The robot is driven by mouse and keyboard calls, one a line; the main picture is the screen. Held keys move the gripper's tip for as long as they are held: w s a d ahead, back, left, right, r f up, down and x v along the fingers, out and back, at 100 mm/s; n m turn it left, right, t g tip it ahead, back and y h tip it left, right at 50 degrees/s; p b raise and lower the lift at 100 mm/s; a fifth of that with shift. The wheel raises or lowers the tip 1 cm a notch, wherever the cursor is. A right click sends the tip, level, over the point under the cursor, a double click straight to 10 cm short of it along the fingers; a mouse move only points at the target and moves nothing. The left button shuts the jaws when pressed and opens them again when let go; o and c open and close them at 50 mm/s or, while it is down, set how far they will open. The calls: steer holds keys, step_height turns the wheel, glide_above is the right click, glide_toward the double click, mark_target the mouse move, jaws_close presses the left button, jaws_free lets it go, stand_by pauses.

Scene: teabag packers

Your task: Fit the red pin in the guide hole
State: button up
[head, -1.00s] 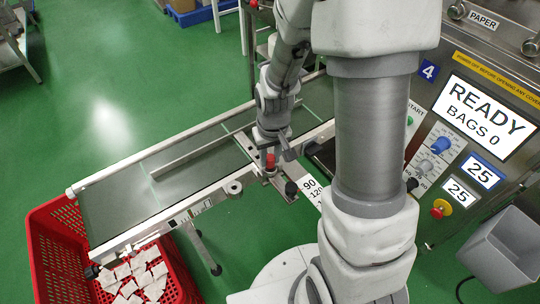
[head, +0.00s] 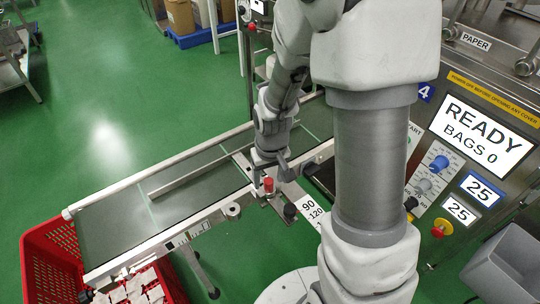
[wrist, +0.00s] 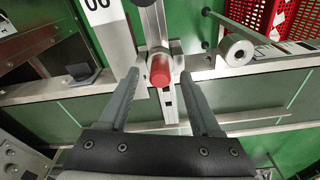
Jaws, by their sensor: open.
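The red pin (head: 268,184) stands upright on the metal bracket at the near rail of the conveyor, below my gripper. In the wrist view the red pin (wrist: 161,70) shows its round red top between and just beyond my fingertips, on a slotted metal bar (wrist: 166,100). My gripper (wrist: 162,82) is open, one finger on each side of the pin, with gaps on both sides. In the head view my gripper (head: 268,170) is partly hidden by its own wrist. I cannot make out the guide hole; the pin's lower end is hidden.
The conveyor belt (head: 110,205) has a long guide bar (head: 190,176) across it. A scale plate marked 90 and 120 (head: 308,205) lies right of the pin. A red crate (head: 50,270) with teabags stands at the lower left. The machine panel (head: 440,170) is at the right.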

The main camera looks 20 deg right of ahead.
step_height(320, 180, up, 16)
steer(key=s+p, duration=0.2)
steer(key=p, duration=0.2)
steer(key=shift+p, duration=0.35)
steer(key=shift+r, duration=0.15)
steer(key=s+r+t, duration=0.4)
steer(key=s+r, duration=0.8)
steer(key=r, duration=0.1)
step_height(320, 180, up, 12)
steer(key=p, duration=1.2)
steer(key=shift+w+r+m, duration=0.15)
steer(key=shift+r+m, duration=0.1)
steer(key=shift+m, duration=0.05)
steer(key=shift+f, duration=0.1)
steer(key=shift+c, duration=1.2)
